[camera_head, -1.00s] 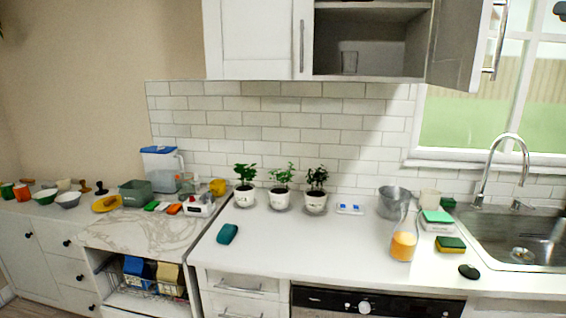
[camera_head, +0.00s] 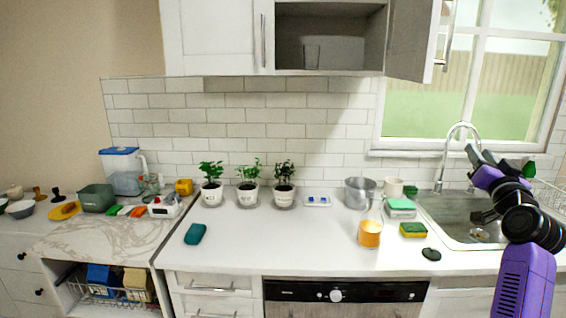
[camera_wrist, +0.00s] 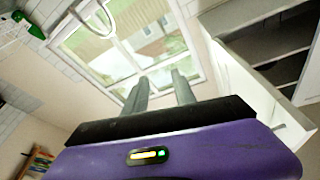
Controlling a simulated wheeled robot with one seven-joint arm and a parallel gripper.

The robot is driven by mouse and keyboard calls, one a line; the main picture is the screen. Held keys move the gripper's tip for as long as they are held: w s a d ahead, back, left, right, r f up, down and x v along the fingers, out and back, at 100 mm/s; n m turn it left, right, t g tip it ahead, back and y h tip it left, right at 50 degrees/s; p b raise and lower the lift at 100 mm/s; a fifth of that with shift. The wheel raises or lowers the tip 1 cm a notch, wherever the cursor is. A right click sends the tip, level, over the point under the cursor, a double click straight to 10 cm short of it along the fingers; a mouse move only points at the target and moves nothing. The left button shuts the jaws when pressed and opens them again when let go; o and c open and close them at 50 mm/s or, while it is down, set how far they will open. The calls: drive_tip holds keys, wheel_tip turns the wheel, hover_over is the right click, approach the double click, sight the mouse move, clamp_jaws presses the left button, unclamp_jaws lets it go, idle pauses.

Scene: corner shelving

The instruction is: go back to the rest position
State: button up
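My gripper (camera_head: 478,152) is raised at the right of the head view, in front of the sink and window, on my purple and black arm. In the wrist view the two grey fingers of my gripper (camera_wrist: 158,80) stand apart, with nothing between them. They point toward the window. Nothing is seen touching the fingers.
The open cabinet door (camera_head: 420,40) hangs above the counter, left of my arm. The sink (camera_head: 440,232) with its faucet (camera_head: 446,150) lies behind my arm. A glass jar with orange contents (camera_head: 370,232), a sponge (camera_head: 413,230) and potted plants (camera_head: 248,192) stand on the counter.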

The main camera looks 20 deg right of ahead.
drive_tip(key=s+a+f+n+t+y, duration=0.1)
drive_tip(key=s+a+f+n, duration=0.15)
drive_tip(key=a+f, duration=0.55)
drive_tip(key=s+a+f+n+y, duration=0.1)
drive_tip(key=s+a+f, duration=0.4)
drive_tip(key=a, duration=0.6)
drive_tip(key=s+a+f+n+t+y, duration=0.1)
drive_tip(key=s+a+f, duration=0.1)
drive_tip(key=a+f, duration=0.65)
drive_tip(key=s+a+f+n+g+y, duration=0.1)
drive_tip(key=s+a+f+n+y, duration=0.2)
drive_tip(key=s+a, duration=0.9)
drive_tip(key=s+a+f+n+g+y, duration=0.2)
drive_tip(key=s+a+f+y, duration=0.4)
drive_tip(key=s+a, duration=0.6)
drive_tip(key=shift+s+a+f+n+g+y+b, duration=0.3)
drive_tip(key=shift+s+a+f+n+y+b, duration=0.15)
drive_tip(key=shift+s+n, duration=0.3)
